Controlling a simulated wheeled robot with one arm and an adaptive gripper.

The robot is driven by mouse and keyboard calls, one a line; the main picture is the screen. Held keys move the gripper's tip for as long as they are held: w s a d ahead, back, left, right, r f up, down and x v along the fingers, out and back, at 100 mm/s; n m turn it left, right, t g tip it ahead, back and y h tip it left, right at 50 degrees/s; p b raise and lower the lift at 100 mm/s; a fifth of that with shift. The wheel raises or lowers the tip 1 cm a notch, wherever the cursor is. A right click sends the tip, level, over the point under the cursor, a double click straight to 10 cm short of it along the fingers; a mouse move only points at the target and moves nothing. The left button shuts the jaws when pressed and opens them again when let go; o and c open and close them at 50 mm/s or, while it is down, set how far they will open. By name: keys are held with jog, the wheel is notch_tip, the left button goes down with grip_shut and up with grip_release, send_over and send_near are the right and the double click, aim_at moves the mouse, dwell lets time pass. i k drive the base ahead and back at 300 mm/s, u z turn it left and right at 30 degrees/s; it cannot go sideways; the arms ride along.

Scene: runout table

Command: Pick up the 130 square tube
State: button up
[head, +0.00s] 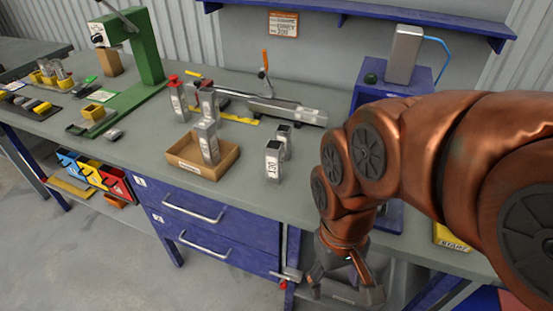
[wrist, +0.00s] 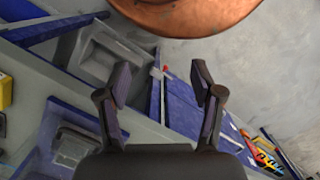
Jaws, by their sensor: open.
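Several silvery square tubes stand upright on the grey workbench (head: 325,150). The front one (head: 273,162) has a dark open top and a label that may read 130, though it is too small to be certain. A shorter tube (head: 285,136) stands just behind it. My gripper (head: 345,288) is open and empty at the bench's front edge, right of and nearer than the front tube. Its spread fingers also show in the wrist view (wrist: 160,78), with no tube between them.
A green press (head: 146,50) stands at the left, and a grey clamp fixture (head: 285,108) lies behind the tubes. A blue stand (head: 370,78) holds a grey block at the back right. Blue drawers (head: 215,230) are below the bench.

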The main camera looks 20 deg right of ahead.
aim_at(274, 163)
jog(key=z, duration=2.35)
jog(key=k, duration=1.65)
jog(key=u, duration=2.2)
jog(key=i, duration=0.55)
jog(key=u, duration=0.1)
